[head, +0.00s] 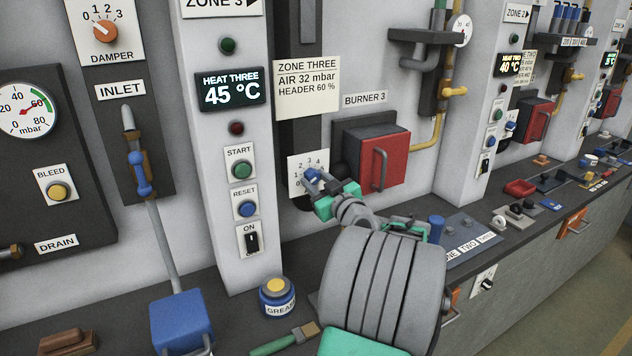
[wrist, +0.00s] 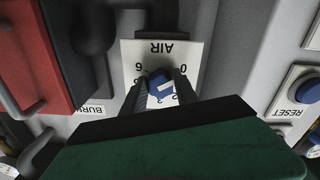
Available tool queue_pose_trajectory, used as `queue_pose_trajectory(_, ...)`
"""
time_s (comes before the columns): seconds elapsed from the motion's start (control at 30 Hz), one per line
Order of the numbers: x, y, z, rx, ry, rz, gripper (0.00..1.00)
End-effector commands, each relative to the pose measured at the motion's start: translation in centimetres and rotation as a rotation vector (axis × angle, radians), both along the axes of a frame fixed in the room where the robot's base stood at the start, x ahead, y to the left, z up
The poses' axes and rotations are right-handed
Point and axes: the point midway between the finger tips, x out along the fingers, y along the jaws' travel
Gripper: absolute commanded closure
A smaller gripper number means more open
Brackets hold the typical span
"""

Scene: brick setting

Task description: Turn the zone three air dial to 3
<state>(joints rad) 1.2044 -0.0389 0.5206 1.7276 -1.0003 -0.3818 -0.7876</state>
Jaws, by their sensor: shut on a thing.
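The zone three air dial is a blue knob (wrist: 160,86) on a white plate (wrist: 193,52) marked AIR, upside down in the wrist view. Its 0 and 6 are readable there, with 2 and 3 partly hidden near the fingers. The knob has a white pointer mark slanting toward the side of the 0; I cannot tell its exact number. My gripper (wrist: 161,92) is shut on the knob, one dark finger on each side. In the head view the plate (head: 294,164) shows left of the red burner box, with my gripper (head: 314,178) at the knob, covering its lower right.
The red burner 3 box (head: 391,156) with its handle stands close right of the dial. The white column with START (head: 240,170), RESET (head: 246,208) and ON controls is close left. A grease jar (head: 276,300) and a green-handled brush (head: 285,341) are on the bench below.

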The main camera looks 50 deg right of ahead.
Motion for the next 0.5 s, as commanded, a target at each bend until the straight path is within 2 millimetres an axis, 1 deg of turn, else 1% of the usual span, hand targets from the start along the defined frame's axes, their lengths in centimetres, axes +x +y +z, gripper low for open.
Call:
queue_pose_trajectory(0.03, 0.01, 0.03, -0.02, 0.000, 0.000, 0.001, 0.74)
queue_pose_trajectory(0.07, 0.01, 0.03, -0.02, 0.000, 0.000, 0.001, 0.77)
queue_pose_trajectory(0.33, 0.01, 0.04, -0.03, 0.001, 0.000, 0.001, 0.99)
queue_pose_trajectory(0.5, 0.02, 0.06, -0.05, 0.002, 0.001, 0.002, 1.00)
